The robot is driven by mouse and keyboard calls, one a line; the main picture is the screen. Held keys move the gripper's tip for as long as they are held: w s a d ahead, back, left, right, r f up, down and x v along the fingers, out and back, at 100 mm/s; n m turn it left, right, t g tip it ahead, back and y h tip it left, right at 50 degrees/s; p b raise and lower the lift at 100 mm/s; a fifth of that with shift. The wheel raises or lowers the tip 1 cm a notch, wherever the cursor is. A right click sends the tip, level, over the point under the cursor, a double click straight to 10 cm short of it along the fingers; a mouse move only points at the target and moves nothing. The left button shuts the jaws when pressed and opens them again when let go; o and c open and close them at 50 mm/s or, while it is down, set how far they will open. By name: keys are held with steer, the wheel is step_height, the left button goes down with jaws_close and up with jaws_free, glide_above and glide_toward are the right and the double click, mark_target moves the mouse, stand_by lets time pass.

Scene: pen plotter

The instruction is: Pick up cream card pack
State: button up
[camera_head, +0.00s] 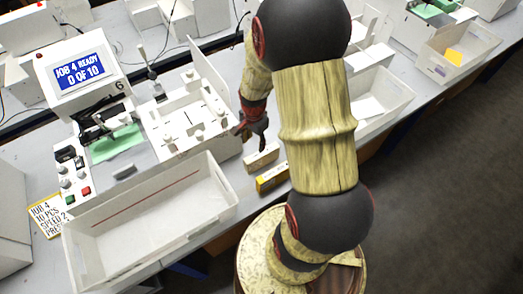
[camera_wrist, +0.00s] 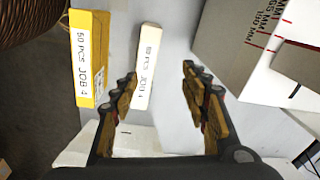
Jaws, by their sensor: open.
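The cream card pack (camera_head: 262,158) lies on the grey table just right of the white bin, beside a yellow card pack (camera_head: 272,177). In the wrist view the cream pack (camera_wrist: 149,62) is a narrow box marked "50 PCS JOB 4". The yellow pack (camera_wrist: 81,52) lies left of it, with a gap between them. My gripper (camera_head: 251,135) is open and empty above the table near the cream pack. In the wrist view its fingers (camera_wrist: 160,76) are spread, with the cream pack showing between and beyond them, nearer the left finger. Contact with the pack does not show.
A long white bin (camera_head: 150,210) stands left of the packs. Behind it is a plotter machine with a screen (camera_head: 79,71) reading "JOB 4 READY 0 OF 10". A yellow job card (camera_head: 48,215) lies at the left. Another white bin (camera_head: 372,108) stands to the right.

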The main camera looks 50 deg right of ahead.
mark_target(264, 153)
steer(key=s+f+m, duration=0.1)
steer(key=d+f+m+p, duration=0.1)
steer(key=f, duration=0.1)
steer(key=s+d+f, duration=0.1)
steer(key=shift+s+d+f+m+g, duration=0.1)
steer(key=shift+s+f+m+g, duration=0.2)
steer(key=shift+m, duration=0.1)
steer(key=shift+s+f, duration=0.1)
steer(key=shift+f, duration=0.25)
steer(key=f, duration=0.5)
steer(key=f+b, duration=0.1)
steer(key=f, duration=0.1)
steer(key=shift+w+a+f, duration=0.2)
steer(key=shift+w+a, duration=0.05)
steer(key=shift+c, duration=1.1)
jaws_close()
